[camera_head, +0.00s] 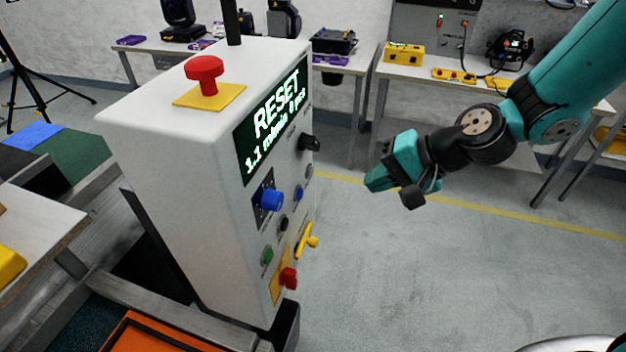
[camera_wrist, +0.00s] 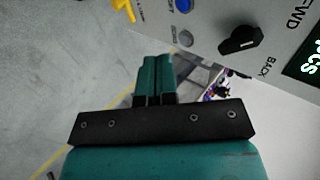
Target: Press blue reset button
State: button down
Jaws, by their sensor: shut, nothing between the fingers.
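A small blue button (camera_head: 299,193) sits on the right-hand face of the white control box (camera_head: 175,170). In the wrist view the blue button (camera_wrist: 183,5) is cut by the top edge, and its label is only partly readable. A larger blue knob (camera_head: 271,200) stands out from a dark plate on the same face. The green display (camera_head: 272,118) reads RESET. My gripper (camera_head: 374,184) is shut and empty, to the right of the box and apart from it. In the wrist view the closed fingers (camera_wrist: 156,58) point toward the panel, below the blue button.
A black selector knob (camera_head: 309,143), a grey button (camera_wrist: 184,36), a green button (camera_head: 267,255), a yellow handle (camera_head: 304,240) and a red knob (camera_head: 288,278) share the panel. A red mushroom button (camera_head: 205,72) tops the box. Open floor (camera_head: 430,270) lies right of the box.

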aim_at(299, 194)
jog(key=a+r+p+x, duration=0.1)
jog(key=p+x, duration=0.4)
jog(key=x, duration=0.8)
jog(key=shift+w+a+r, duration=0.35)
jog(key=shift+a+r, duration=0.05)
jog(key=shift+r, duration=0.1)
jog(key=shift+a, duration=0.1)
